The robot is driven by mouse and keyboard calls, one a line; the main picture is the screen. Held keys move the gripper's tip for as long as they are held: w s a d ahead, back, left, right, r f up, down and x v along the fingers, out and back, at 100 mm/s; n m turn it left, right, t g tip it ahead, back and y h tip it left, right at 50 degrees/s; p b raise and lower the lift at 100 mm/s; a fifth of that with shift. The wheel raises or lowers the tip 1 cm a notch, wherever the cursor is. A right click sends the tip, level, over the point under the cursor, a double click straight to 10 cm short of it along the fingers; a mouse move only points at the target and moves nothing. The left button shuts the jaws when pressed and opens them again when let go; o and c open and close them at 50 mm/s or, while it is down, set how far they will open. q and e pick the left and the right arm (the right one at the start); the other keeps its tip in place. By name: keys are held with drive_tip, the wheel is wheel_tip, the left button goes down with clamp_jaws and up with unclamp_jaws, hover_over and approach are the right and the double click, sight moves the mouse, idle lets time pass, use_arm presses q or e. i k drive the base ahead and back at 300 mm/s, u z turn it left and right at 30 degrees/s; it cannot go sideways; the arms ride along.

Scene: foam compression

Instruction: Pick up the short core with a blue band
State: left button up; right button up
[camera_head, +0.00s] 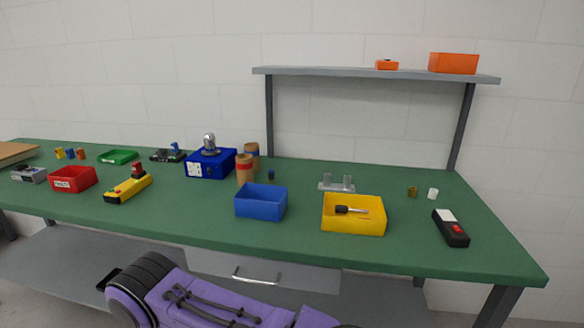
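I cannot make out a core with a clear blue band. Two tan cylinders stand behind the blue bin: the front one (244,170) has a red band, and the rear one (252,149) has a darker band and is partly hidden. A small dark blue piece (271,174) stands just right of them, too small to identify. Small yellow (59,153), blue (70,154) and orange (81,154) pieces stand at the far left. A purple and black part of my own body shows at the bottom; neither gripper is in view.
The green table (310,244) carries a blue bin (261,205), a yellow bin (352,221) holding a dark tool, a red bin (72,180), a blue box (207,169) with a metal top and a black device (451,230). A raised shelf (340,74) spans the back right.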

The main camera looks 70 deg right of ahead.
sight(253, 148)
drive_tip(key=z, duration=0.35)
drive_tip(key=k, duration=0.85)
drive_tip(key=z, duration=1.05)
drive_tip(key=i, duration=0.75)
drive_tip(key=z, duration=0.35)
